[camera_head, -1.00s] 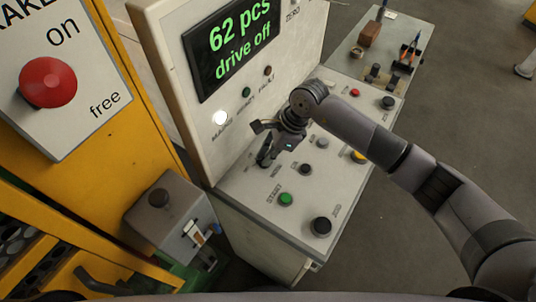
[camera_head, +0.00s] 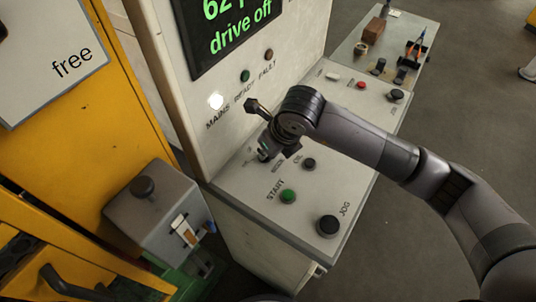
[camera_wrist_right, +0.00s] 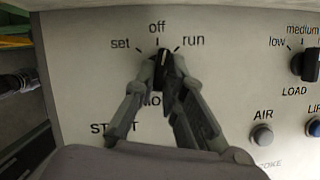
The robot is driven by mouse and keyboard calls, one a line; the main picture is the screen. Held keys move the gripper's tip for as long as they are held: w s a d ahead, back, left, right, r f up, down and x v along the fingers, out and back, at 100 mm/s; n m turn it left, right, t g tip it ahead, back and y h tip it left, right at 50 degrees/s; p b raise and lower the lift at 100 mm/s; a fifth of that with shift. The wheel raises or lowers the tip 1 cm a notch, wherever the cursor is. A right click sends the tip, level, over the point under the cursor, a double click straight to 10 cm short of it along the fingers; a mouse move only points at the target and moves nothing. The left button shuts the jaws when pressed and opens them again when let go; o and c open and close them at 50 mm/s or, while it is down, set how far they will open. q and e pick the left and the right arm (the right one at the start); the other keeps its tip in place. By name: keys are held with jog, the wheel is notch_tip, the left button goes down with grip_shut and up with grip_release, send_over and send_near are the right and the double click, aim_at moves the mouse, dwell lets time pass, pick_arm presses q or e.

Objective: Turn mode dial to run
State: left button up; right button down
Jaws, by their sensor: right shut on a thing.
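The mode dial (camera_wrist_right: 164,66) is a small black knob with a white pointer line, set in the pale sloping console. In the right wrist view its line points up at the "off" mark, between "set" on the left and "run" on the right. My right gripper (camera_wrist_right: 161,82) is shut on the dial, one finger on each side. In the head view my right gripper (camera_head: 264,155) reaches down to the console's left part and hides most of the dial. My left gripper is not in view.
The green START button (camera_head: 288,196) and black JOG button (camera_head: 328,226) sit near the console's front edge. The display (camera_head: 225,35) reads "drive off". A load selector (camera_wrist_right: 306,65) and AIR button (camera_wrist_right: 262,136) lie right of the dial. A grey box (camera_head: 158,210) stands left.

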jog(key=m+b, duration=0.1)
jog(key=m, duration=0.1)
jog(key=m+h+b, duration=0.1)
jog(key=m+b, duration=0.1)
jog(key=shift+s+a+f+t, duration=0.1)
jog(key=shift+a+t, duration=0.1)
jog(key=shift+t, duration=0.2)
jog(key=shift+m+h+b, duration=0.5)
jog(key=shift+m+b, duration=0.45)
jog(key=shift+m, duration=0.15)
jog(key=c, duration=1.7)
grip_release()
jog(key=shift+o, duration=0.2)
